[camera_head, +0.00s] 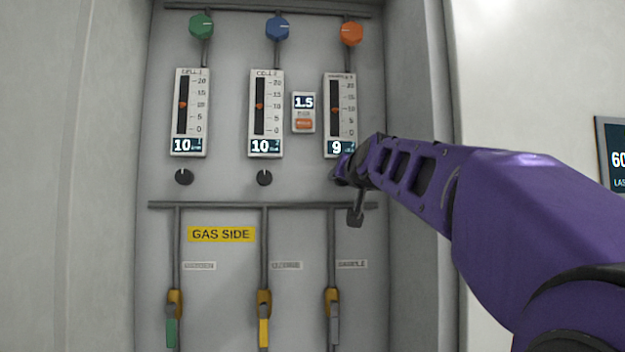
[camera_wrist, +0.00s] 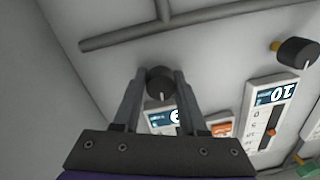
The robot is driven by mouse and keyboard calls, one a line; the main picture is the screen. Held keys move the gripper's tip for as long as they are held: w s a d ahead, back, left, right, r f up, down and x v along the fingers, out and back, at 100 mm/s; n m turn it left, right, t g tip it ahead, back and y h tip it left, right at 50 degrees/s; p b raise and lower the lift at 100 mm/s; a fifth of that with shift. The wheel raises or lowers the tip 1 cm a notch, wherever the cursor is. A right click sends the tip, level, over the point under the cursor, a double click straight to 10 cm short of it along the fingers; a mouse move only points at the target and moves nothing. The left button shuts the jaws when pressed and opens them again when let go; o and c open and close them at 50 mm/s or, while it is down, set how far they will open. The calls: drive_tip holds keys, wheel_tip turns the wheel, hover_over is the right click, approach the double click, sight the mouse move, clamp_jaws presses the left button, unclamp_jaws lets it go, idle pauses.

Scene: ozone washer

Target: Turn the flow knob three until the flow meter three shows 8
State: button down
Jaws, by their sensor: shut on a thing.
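Flow meter three (camera_head: 340,105) is the rightmost of the three white meters in the head view, and its display (camera_head: 336,148) reads 9. My gripper (camera_head: 343,175) is below that meter, at the panel. In the wrist view my gripper (camera_wrist: 160,88) has its two fingers on either side of the dark round flow knob three (camera_wrist: 160,82), shut on it. The knob is hidden behind my gripper in the head view. In the wrist view, the meter's display (camera_wrist: 163,118) is upside down and partly covered by a finger.
Two other meters (camera_head: 189,112) (camera_head: 266,112) both read 10, with black knobs (camera_head: 184,177) (camera_head: 264,177) below them. A small box (camera_head: 303,112) reads 1.5. A horizontal pipe (camera_head: 230,205) runs just below the knobs. The recess's right side wall (camera_head: 415,80) stands near my arm.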

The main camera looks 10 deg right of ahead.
drive_tip(key=shift+n, duration=0.9)
drive_tip(key=shift+c, duration=2.4)
unclamp_jaws()
drive_tip(key=shift+a, duration=0.1)
drive_tip(key=shift+b, duration=0.3)
